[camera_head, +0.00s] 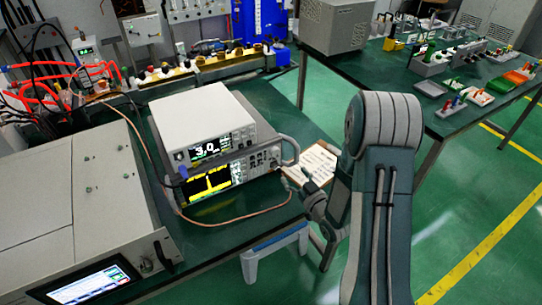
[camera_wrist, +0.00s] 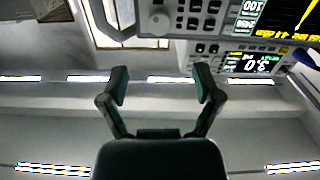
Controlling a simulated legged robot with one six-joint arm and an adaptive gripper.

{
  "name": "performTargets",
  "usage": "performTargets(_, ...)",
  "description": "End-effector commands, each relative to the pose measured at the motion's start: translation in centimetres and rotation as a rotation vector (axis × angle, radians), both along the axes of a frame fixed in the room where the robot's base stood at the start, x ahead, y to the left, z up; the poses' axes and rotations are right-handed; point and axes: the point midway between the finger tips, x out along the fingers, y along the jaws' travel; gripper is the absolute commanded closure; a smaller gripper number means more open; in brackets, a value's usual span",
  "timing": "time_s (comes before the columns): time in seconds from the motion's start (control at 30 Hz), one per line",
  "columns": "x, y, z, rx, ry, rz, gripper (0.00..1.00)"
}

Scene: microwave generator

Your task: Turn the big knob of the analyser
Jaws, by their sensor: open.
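The analyser (camera_head: 208,184) stands on the green bench under a white instrument and has a yellow trace on its dark screen. Its big knob (camera_head: 274,163) is near the right end of the front panel, small in the head view. In the wrist view, where the picture is upside down, the big knob (camera_wrist: 159,22) is at the top, beside the buttons. My gripper (camera_head: 297,180) is just right of and in front of that panel end. Its two fingers (camera_wrist: 160,84) are spread with nothing between them, and the knob appears beyond them, apart from them.
The white instrument (camera_head: 200,118) sits on the analyser. A copper-coloured cable (camera_head: 225,222) loops in front of it. A paper or clipboard (camera_head: 318,162) lies right of it. A large grey cabinet (camera_head: 100,185) fills the left. A stool (camera_head: 275,250) stands below the bench's front edge.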

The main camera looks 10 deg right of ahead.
Motion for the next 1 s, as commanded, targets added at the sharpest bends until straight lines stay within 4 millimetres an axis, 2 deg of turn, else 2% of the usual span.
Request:
performTargets(0.53,8.6,2.9,0.0,-0.004,-0.001,0.001,0.18)
performTargets(0.7,9.8,3.3,0.1,-0.002,0.000,0.001,0.18)
performTargets(0.97,9.9,3.4,0.0,-0.003,0.001,0.000,0.18)
performTargets(1.0,9.9,3.4,0.1,-0.003,0.001,0.000,0.27)
